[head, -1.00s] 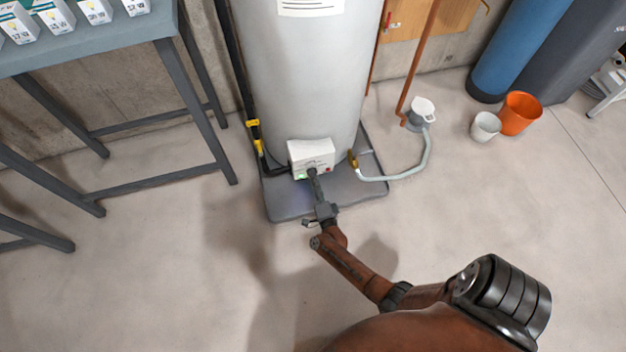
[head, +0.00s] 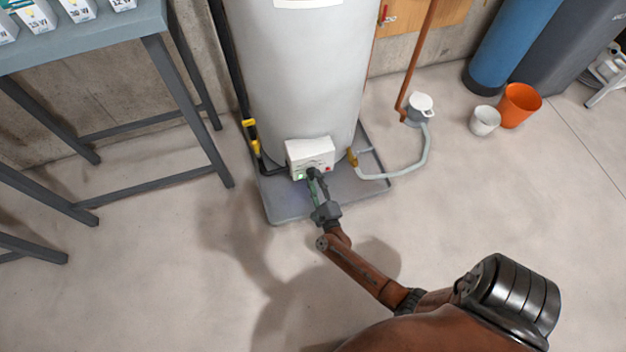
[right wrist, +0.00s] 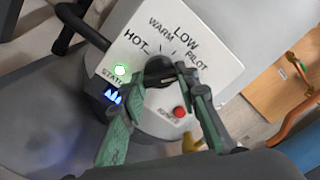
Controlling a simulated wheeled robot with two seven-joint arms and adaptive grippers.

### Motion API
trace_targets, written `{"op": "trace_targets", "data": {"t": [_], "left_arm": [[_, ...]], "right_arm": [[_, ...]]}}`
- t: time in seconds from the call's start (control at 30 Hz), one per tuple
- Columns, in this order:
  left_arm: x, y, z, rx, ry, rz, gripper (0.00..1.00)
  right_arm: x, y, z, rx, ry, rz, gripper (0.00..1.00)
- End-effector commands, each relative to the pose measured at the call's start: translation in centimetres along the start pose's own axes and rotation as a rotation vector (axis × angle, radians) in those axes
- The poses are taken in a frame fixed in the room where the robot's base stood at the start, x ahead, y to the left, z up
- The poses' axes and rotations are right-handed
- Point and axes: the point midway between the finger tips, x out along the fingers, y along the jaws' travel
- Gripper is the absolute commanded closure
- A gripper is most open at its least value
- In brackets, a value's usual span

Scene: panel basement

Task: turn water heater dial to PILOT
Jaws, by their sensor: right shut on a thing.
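The water heater (head: 300,80) is a tall pale grey cylinder with a white control box (head: 311,152) low on its front. In the right wrist view the box carries a black dial (right wrist: 158,66) with HOT, WARM, LOW and PILOT printed in an arc around it. Which label the dial points to is hard to tell. My right gripper (head: 314,176) is at the box, shut on the dial; its fingers also show in the right wrist view (right wrist: 158,78), one on either side of the dial. They partly hide the dial's sides. My left gripper is out of view.
The heater stands on a grey tray (head: 285,208). A drain hose (head: 415,165) lies at right, a metal table (head: 185,110) at left. Floor in front is clear.

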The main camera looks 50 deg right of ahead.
Motion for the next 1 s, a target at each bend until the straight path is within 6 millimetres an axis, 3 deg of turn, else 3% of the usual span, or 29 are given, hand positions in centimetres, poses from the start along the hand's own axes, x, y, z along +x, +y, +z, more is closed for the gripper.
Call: {"op": "trace_targets", "data": {"t": [0.77, 0.8, 1.0], "left_arm": [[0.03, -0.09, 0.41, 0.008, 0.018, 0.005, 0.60], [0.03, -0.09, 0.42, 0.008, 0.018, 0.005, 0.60], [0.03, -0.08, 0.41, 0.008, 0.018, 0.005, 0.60]], "right_arm": [[0.07, 0.14, 0.33, 0.099, -0.005, 0.004, 0.96], [0.07, 0.14, 0.33, 0.098, -0.005, 0.004, 0.69], [0.05, 0.03, 0.13, 0.097, -0.002, 0.002, 0.55]]}}
